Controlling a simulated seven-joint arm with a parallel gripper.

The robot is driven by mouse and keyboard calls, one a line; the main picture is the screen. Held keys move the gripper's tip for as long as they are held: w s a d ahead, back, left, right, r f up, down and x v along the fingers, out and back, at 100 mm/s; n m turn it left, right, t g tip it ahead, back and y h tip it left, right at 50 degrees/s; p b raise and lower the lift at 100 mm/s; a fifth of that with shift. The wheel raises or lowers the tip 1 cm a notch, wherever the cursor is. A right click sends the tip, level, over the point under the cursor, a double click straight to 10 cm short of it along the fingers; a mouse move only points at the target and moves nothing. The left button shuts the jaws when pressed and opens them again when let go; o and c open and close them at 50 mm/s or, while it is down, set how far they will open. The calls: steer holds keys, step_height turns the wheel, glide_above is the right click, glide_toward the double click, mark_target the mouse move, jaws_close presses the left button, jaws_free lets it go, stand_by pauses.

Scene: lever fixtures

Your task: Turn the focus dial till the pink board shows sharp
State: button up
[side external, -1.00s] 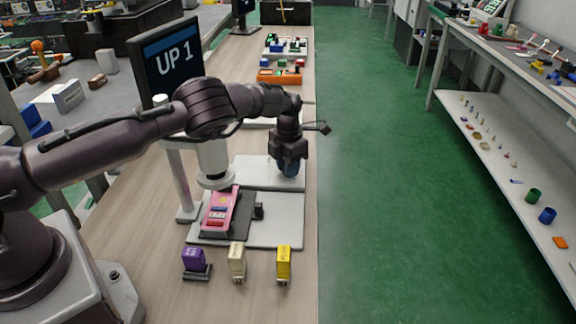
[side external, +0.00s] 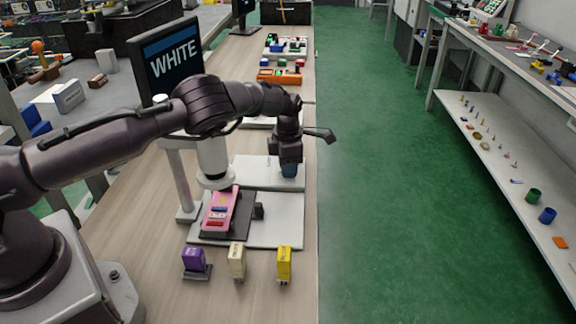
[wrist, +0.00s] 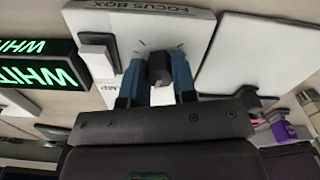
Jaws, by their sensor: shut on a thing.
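The focus dial (wrist: 160,68) is a dark knob on a white plate lettered FOCUS BOX (wrist: 200,22). My gripper (wrist: 158,75) has its two blue fingers shut on the dial, one on each side. In the side view my gripper (side external: 289,168) points down over the far white plate (side external: 255,172), and the dial is hidden there. The pink board (side external: 219,210) lies on a dark plate below a white upright cylinder (side external: 212,160). The screen (side external: 170,60) reads WHITE in pale letters. I cannot judge the board's sharpness on it.
A purple block (side external: 194,262), a cream block (side external: 237,261) and a yellow block (side external: 284,262) stand along the near side of the bench. A post (side external: 183,180) stands left of the cylinder. The bench's right edge drops to open green floor.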

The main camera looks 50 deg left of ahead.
steer(key=o, duration=0.9)
step_height(320, 180, up, 13)
